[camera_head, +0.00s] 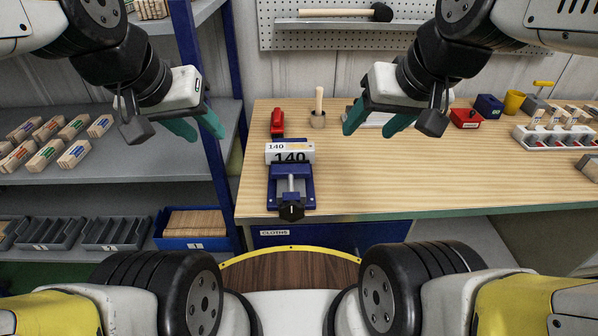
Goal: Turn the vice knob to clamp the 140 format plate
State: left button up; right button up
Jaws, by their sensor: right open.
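The blue vice (274,190) stands on the wooden workbench near its front left edge. Its dark knob (290,211) faces me at the front end of the screw. The white 140 format plate (304,155) sits upright at the vice's jaws, marked 140 on its top and front. I cannot tell how tightly the jaws hold it. My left gripper (196,126) hangs in the air left of the bench, its teal fingers apart and empty. My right gripper (376,121) is open and empty above the bench, right of and behind the vice. Neither gripper touches the vice.
A red tool (277,122) and a wooden-handled tool in a holder (318,119) stand behind the vice. A white rack (555,143) with stamps is at the right. Shelves (120,160) with wooden blocks and trays fill the left. The bench right of the vice is clear.

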aim_at(292, 211)
jog(key=k, duration=1.55)
